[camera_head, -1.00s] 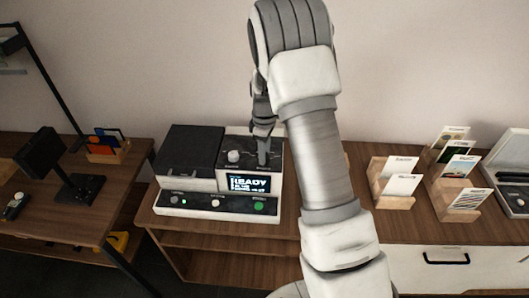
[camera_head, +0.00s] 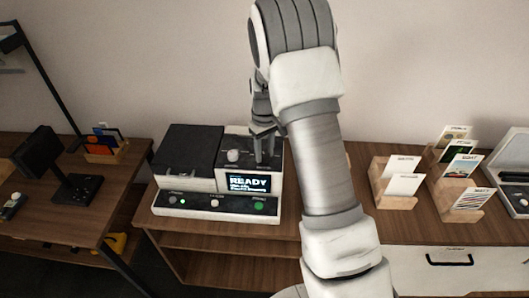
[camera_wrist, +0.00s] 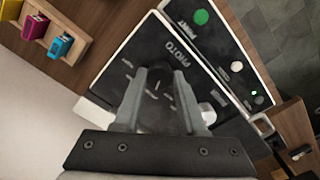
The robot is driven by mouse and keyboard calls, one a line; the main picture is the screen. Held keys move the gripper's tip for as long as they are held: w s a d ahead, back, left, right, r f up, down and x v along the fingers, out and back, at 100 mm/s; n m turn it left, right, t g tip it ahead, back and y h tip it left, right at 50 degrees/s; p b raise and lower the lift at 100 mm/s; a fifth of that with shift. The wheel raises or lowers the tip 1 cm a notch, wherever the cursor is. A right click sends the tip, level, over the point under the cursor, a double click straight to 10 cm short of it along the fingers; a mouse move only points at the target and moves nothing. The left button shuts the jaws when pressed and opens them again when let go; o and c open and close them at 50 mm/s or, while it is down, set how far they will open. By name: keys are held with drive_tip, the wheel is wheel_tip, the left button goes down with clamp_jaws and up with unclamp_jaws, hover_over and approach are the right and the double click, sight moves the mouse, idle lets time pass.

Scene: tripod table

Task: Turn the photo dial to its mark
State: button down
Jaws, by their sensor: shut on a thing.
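The photo dial (camera_wrist: 157,79) is a dark round knob on the black panel lettered PHOTO, with small tick labels around it in the wrist view. My gripper (camera_wrist: 161,88) has one finger on each side of the dial and is shut on it. In the head view my gripper (camera_head: 264,155) points down at the right part of the printer's top panel (camera_head: 246,144) and hides the dial. Which tick the dial points at cannot be read. The printer's screen (camera_head: 249,184) reads READY, with smaller lines below.
A white knob (camera_head: 232,156) stands just left of my gripper. The printer's front strip has a green button (camera_head: 258,205) and a white one (camera_head: 214,203). Wooden card holders (camera_head: 390,183) stand to the right. A side table with a dark stand (camera_head: 78,187) is at left.

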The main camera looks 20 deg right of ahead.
sight(265, 154)
drive_tip(key=shift+m, duration=0.4)
drive_tip(key=shift+c, duration=2.4)
unclamp_jaws()
drive_tip(key=shift+r, duration=0.1)
wheel_tip(265, 154, up, 17)
drive_tip(key=shift+r, duration=0.15)
